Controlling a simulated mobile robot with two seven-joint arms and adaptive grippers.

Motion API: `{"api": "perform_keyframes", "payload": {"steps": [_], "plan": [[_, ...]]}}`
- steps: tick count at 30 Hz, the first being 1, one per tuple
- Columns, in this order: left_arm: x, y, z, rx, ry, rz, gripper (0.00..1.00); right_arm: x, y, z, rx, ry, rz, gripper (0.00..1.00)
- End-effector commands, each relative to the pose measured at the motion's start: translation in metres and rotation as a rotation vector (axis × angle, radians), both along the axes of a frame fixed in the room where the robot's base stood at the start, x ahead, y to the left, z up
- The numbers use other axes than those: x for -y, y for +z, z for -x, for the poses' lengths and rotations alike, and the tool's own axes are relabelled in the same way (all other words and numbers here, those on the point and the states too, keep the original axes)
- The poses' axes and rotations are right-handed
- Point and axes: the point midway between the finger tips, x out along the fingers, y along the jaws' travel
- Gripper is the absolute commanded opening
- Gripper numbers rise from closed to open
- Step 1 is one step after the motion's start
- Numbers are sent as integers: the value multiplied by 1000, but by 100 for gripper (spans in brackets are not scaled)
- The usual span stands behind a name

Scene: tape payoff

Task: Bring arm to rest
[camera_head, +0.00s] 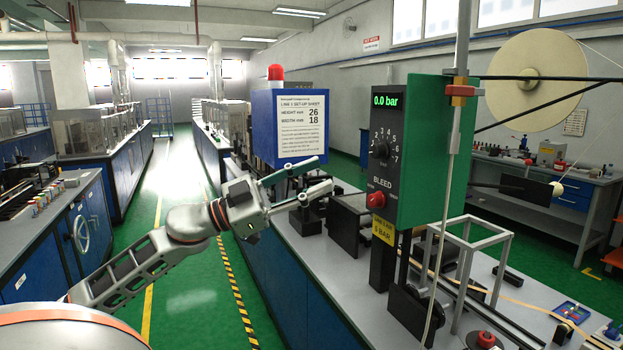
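My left arm (165,255) comes in from the lower left, bent, and reaches over the aisle toward the long bench. My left gripper (322,174) is at its end, pointing right. Its two fingers are apart and nothing is between them. They appear in front of the blue box with the set-up sheet and left of the green panel (448,150); I see no contact. The panel shows 0.0 bar, a dial numbered to 7 and a red BLEED knob (375,200). My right gripper is not in view.
A pale tape reel (535,80) hangs at the upper right. The blue box (262,125) carries a red beacon (275,72). A wire-like frame (470,255) and a red button (486,340) stand on the bench (340,285). The green floor aisle at left is clear.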

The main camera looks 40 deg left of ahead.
Motion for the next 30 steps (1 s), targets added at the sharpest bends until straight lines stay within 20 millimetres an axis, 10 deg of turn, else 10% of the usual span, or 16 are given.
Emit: {"api": "perform_keyframes", "payload": {"steps": [19, 23, 30], "plan": [[-6, -13, -3, -8, 20, 16, 37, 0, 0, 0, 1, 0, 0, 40], [-23, -63, -15, -44, 96, 69, 37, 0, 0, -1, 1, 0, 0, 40], [-46, -224, -24, -205, 317, 154, 37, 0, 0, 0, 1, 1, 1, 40]]}}
